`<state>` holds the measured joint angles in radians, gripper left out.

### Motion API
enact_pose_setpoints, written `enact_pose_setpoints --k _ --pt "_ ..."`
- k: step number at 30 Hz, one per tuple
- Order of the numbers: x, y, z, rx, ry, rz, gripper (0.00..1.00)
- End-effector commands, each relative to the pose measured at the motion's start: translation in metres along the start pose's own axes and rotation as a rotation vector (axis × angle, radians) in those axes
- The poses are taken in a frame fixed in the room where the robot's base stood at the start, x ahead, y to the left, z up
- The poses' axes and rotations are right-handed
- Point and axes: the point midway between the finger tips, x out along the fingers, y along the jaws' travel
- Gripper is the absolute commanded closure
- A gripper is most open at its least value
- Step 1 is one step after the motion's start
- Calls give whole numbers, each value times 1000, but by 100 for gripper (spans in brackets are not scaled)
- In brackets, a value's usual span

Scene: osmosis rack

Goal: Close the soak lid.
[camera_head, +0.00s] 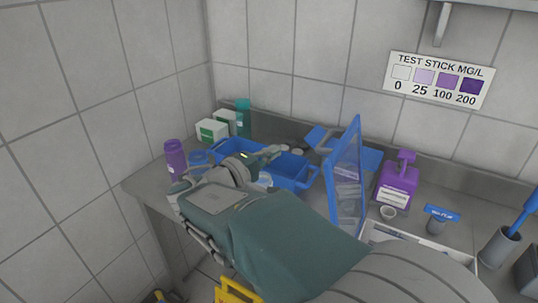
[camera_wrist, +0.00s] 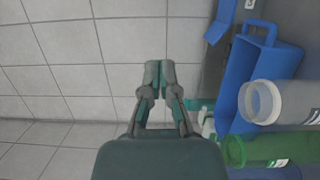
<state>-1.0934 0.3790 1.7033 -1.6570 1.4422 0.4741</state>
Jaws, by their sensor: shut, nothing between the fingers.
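The likely soak lid is a blue-framed, see-through panel (camera_head: 347,178) standing upright in the head view, right of the blue tub. The blue tub (camera_head: 292,178) is open on the counter, partly hidden by my arm. My gripper (camera_head: 274,150) appears over the tub, left of the panel and apart from it. In the wrist view my gripper (camera_wrist: 153,76) is shut with nothing between its fingertips, against a tiled background. I cannot identify the lid in the wrist view.
A purple bottle (camera_head: 175,158), white-green boxes (camera_head: 212,131) and a teal bottle (camera_head: 243,117) stand at the left. A purple jug (camera_head: 397,182) and small cup (camera_head: 388,212) stand right of the panel. A green container (camera_wrist: 268,150) and clear jar (camera_wrist: 280,102) show in the wrist view.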

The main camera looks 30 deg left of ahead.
Motion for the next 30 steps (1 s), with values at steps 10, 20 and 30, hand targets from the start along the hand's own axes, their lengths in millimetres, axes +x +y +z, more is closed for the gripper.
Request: enact_pose_setpoints --k 10,20,30 --pt "62 0 6 -2 -3 0 100" --pt "68 0 38 -1 0 -1 100" --pt "67 0 37 -1 0 -1 100"
